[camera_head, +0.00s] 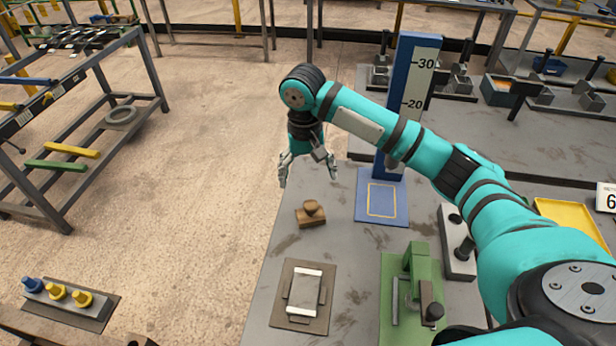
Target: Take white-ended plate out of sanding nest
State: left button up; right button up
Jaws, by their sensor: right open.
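The white-ended plate (305,291) lies in the sanding nest (288,318) near the table's front left. It is grey in the middle, with a white band at its far and near ends. Dark blocks of the nest stand around it on a brown base. My right gripper (308,180) is open and empty, pointing down above the table's left edge. It is apart from the plate, farther back and higher. My left gripper is not in view.
A wooden block with a knob (311,214) stands between gripper and nest. A blue height gauge (385,205) stands behind to the right. A green fixture (413,290) with an upright arm is right of the nest. A yellow tray (573,222) lies farther right.

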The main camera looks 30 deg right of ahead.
aim_at(305, 286)
jog(key=k+j, duration=0.3)
jog(key=k, duration=0.15)
jog(key=k+j, duration=0.65)
jog(key=k, duration=0.25)
